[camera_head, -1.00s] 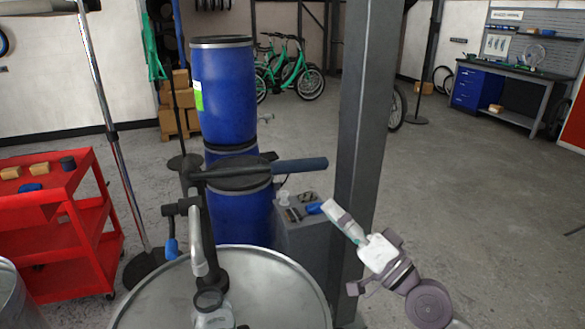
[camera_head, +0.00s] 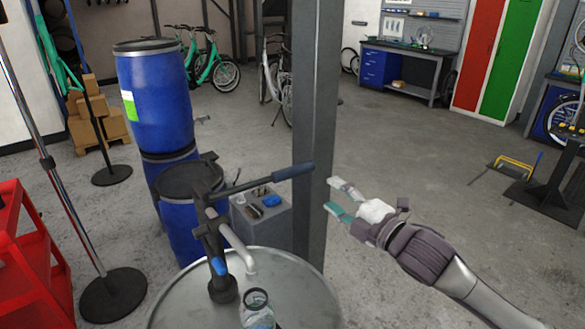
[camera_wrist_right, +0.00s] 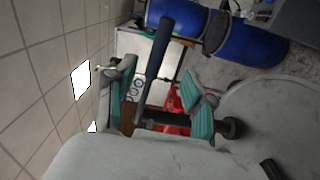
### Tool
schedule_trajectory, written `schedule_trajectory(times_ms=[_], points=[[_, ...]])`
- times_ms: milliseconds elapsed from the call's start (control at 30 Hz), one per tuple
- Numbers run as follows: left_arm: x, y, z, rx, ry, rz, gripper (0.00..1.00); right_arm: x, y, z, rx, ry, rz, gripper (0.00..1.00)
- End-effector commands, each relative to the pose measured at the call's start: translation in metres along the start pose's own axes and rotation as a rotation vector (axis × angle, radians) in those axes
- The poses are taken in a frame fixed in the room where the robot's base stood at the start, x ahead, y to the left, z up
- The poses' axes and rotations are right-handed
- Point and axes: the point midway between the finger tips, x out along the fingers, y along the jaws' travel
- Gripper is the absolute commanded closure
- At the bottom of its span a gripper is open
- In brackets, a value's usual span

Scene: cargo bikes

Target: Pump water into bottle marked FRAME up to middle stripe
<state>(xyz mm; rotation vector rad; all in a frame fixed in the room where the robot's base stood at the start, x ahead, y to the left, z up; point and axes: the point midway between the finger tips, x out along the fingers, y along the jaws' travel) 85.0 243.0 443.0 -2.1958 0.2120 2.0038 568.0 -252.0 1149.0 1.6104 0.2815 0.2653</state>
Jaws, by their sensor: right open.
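The hand pump (camera_head: 218,250) stands on the metal drum (camera_head: 185,305). Its lever slants up to the right and ends in a dark blue grip (camera_head: 293,171). The curved grey spout (camera_head: 237,247) points down over a clear open bottle (camera_head: 257,313) on the drum lid. The bottle is cut off by the lower edge; its marking, stripes and water level cannot be read. My right gripper (camera_head: 335,196) is open and empty, just right of the grip. In the right wrist view the grip (camera_wrist_right: 158,48) appears across the gap between my right fingers (camera_wrist_right: 165,95). My left gripper is out of view.
A grey post (camera_head: 315,120) stands behind the grip, close to my right gripper. A grey box (camera_head: 262,222) with small items sits behind the pump, beside stacked blue barrels (camera_head: 155,100). A red cart (camera_head: 30,265) is at left. Floor at right is mostly clear.

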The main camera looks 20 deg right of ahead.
Motion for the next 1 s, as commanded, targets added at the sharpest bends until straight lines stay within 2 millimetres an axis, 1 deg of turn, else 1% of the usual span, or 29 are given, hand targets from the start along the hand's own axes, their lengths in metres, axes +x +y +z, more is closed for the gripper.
schedule_trajectory(times_ms=[33, 100, 200, 400, 500, 600, 700, 800, 1000], points=[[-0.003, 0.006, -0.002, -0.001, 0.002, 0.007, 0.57, 0.006, 0.002, 0.0, 0.004, -0.001, 0.002, 0.47], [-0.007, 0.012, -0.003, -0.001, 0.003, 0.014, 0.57, 0.016, 0.004, 0.0, 0.006, 0.0, 0.003, 0.47], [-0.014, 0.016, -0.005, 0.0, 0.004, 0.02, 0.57, 0.036, 0.005, 0.0, 0.008, 0.0, 0.003, 0.47], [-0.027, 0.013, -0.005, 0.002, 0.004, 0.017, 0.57, 0.08, 0.004, -0.002, 0.01, 0.003, 0.002, 0.47], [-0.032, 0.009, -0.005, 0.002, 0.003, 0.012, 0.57, 0.099, 0.004, -0.002, 0.009, 0.002, 0.001, 0.47], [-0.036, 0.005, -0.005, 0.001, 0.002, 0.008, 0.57, 0.114, 0.003, -0.002, 0.009, 0.003, 0.001, 0.47], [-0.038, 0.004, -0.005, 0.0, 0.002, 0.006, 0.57, 0.125, 0.001, -0.002, 0.009, 0.003, 0.0, 0.47], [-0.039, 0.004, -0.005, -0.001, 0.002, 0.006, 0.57, 0.131, 0.001, -0.002, 0.007, 0.003, 0.001, 0.47], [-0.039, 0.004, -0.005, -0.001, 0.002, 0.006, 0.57, 0.133, 0.0, -0.002, 0.006, 0.004, 0.0, 0.47]])
